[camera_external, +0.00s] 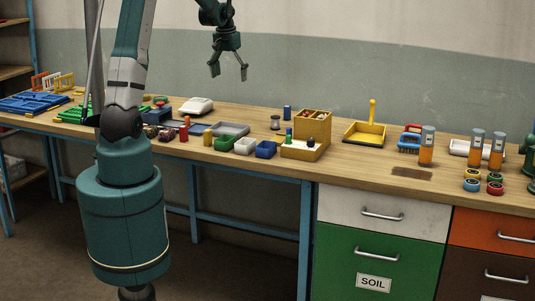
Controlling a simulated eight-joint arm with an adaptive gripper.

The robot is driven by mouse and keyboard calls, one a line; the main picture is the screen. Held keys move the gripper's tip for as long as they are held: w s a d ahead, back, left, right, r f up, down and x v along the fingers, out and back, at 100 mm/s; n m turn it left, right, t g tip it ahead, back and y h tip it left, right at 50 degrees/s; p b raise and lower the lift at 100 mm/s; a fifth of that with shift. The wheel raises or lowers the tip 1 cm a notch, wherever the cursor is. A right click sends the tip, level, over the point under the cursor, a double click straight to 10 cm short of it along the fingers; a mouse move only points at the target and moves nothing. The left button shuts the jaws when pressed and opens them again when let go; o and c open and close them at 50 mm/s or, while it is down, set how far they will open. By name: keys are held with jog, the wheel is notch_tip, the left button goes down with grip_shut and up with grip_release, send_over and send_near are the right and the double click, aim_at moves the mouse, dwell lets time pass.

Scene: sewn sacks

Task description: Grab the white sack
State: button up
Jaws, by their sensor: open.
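I cannot make out a clear white sack in the external view. A pale, low white object (196,105) lies towards the back of the bench, left of centre; at this size I cannot tell if it is a sack. Another white object (459,147) lies at the right, partly hidden behind orange cylinders. My gripper (228,71) hangs in the air, above the level of the bench top, fingers apart and pointing down, with nothing between them. In the picture it is above and a little right of the pale object.
The wooden bench (350,165) holds small bins (265,149), a wooden organiser (313,124), a yellow tray (365,134), orange cylinders (427,147) and blue racks (32,103). Drawers (382,212) stand below at the right. The air around my gripper looks clear.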

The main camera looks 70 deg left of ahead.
jog(key=s+a+f+n+p, duration=0.15)
jog(key=s+a+f, duration=0.25)
jog(key=a, duration=0.6)
jog(key=g+h+p, duration=0.1)
jog(key=p, duration=0.1)
send_over(197, 101)
jog(key=shift+n, duration=0.25)
jog(key=f, duration=0.5)
jog(key=shift+a+f, duration=0.15)
jog(key=shift+a, duration=0.15)
jog(key=shift+f, duration=0.1)
jog(key=shift+f, duration=1.2)
jog(key=shift+f, duration=0.1)
jog(key=shift+d+f, duration=0.1)
jog(key=shift+f, duration=2.45)
jog(key=c, duration=1.3)
